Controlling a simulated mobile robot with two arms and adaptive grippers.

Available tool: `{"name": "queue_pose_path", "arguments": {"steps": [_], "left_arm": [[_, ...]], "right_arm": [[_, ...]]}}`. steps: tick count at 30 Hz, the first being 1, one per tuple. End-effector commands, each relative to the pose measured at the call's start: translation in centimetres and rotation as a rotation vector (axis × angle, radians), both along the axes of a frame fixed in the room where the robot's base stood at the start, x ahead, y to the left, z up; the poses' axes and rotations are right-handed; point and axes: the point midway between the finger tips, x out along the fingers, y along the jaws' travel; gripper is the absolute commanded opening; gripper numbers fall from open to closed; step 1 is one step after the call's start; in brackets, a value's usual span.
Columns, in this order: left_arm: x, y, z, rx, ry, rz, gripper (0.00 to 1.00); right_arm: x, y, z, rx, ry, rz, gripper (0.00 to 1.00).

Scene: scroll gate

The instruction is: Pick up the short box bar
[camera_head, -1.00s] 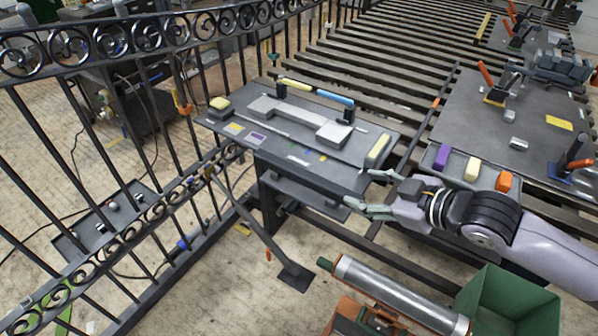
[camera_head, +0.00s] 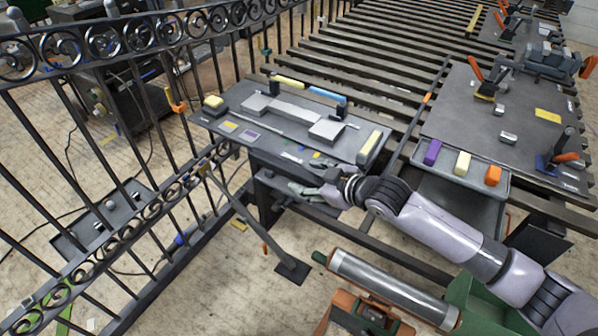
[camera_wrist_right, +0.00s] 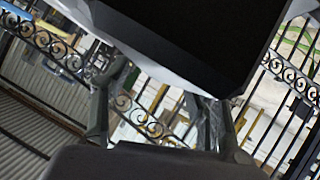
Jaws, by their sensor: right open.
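A short dark grey bar (camera_head: 255,127) lies along the front part of the dark worktable (camera_head: 352,163); I cannot tell for sure whether it is the short box bar. Behind it lies a larger light grey bar with a block at each end (camera_head: 295,112). A yellow and blue bar (camera_head: 312,91) stands behind that. My right gripper (camera_head: 300,176) is open and empty at the table's front edge, apart from the bars. Its two fingers also show in the right wrist view (camera_wrist_right: 160,110), with nothing between them. My left gripper is not in view.
Yellow blocks (camera_head: 370,142) stand at both table ends. A scrolled iron fence (camera_head: 130,36) runs along the left. A tray with purple, yellow and orange blocks (camera_head: 462,163) is to the right. A metal roller (camera_head: 390,288) lies in front, beside a green bin (camera_head: 468,300).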

Motion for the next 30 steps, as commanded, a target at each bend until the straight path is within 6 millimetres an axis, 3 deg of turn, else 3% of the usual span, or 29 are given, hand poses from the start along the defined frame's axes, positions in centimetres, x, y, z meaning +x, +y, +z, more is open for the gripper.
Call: {"name": "queue_pose_path", "arguments": {"steps": [4, 12, 30], "left_arm": [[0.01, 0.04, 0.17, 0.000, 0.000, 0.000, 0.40], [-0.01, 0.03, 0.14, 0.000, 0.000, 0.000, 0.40], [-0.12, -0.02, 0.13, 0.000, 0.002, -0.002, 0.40]], "right_arm": [[0.96, 0.72, -0.62, 0.000, 0.000, -0.002, 0.54], [1.07, 0.76, -0.77, -0.001, -0.001, -0.002, 0.53], [1.04, 0.74, -0.76, 0.000, 0.000, -0.002, 0.13]]}}
